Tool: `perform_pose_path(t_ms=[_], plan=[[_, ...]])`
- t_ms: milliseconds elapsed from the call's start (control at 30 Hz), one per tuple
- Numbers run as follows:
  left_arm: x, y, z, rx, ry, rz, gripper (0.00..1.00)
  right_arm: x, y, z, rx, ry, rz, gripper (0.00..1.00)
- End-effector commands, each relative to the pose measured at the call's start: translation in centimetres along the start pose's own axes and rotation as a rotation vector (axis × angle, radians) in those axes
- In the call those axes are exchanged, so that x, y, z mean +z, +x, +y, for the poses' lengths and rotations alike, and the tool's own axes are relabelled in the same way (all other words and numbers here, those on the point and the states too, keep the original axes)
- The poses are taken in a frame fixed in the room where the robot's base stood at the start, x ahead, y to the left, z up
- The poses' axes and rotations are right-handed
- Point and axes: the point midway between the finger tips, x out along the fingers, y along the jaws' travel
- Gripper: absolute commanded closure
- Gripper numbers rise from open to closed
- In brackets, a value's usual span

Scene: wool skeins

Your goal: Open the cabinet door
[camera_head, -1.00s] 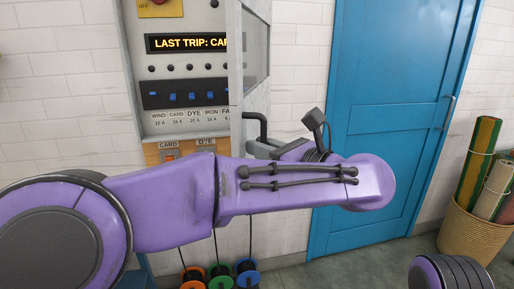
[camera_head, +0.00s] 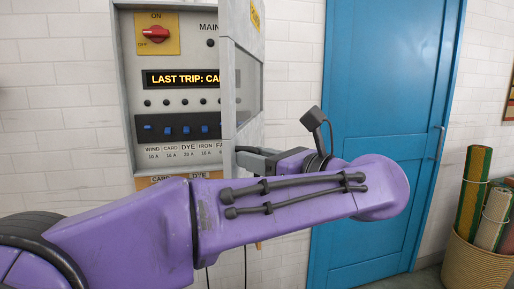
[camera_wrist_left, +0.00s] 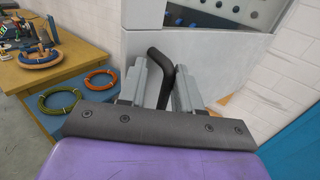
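The grey cabinet door (camera_head: 241,80) stands swung out from the cabinet (camera_head: 183,60), seen at a steep angle in the head view, with a window in it. The panel with switches and the lit display shows beside it. The black door handle (camera_wrist_left: 158,68) shows in the left wrist view, between the two grey fingers of my left gripper (camera_wrist_left: 160,88). The fingers stand apart around the handle; a gap shows on its left side, and it is close to or touching the right finger. In the head view my purple left arm hides much of the gripper (camera_head: 262,158). My right gripper is out of view.
A blue room door (camera_head: 385,130) is right of the cabinet. A basket (camera_head: 473,262) with rolled textiles stands at the far right. In the left wrist view, a wooden table (camera_wrist_left: 55,72) with coloured rings is on the left.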

Motion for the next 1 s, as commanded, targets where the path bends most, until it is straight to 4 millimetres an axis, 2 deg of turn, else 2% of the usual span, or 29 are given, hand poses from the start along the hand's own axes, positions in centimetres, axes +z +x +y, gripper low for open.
perform_pose_path(t_ms=[167,300,433,600,867,900,1000], plan=[[4.3,-2.4,2.8,-0.001,-0.013,-0.006,0.67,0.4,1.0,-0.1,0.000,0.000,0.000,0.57],[5.7,-5.0,5.7,0.000,-0.010,-0.007,0.67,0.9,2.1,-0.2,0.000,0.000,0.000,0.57],[6.9,-6.8,7.7,0.000,-0.008,-0.005,0.67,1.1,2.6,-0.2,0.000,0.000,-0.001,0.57],[7.8,-7.9,9.0,0.001,-0.003,-0.001,0.67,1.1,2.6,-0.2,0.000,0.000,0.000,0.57],[8.0,-8.2,9.2,0.001,-0.002,-0.001,0.67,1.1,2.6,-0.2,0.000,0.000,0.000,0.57],[8.0,-8.2,9.2,0.001,-0.002,-0.001,0.71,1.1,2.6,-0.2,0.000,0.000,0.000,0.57],[8.4,-8.2,9.0,-0.009,0.033,-0.031,1.00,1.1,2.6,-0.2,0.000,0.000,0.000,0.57]])
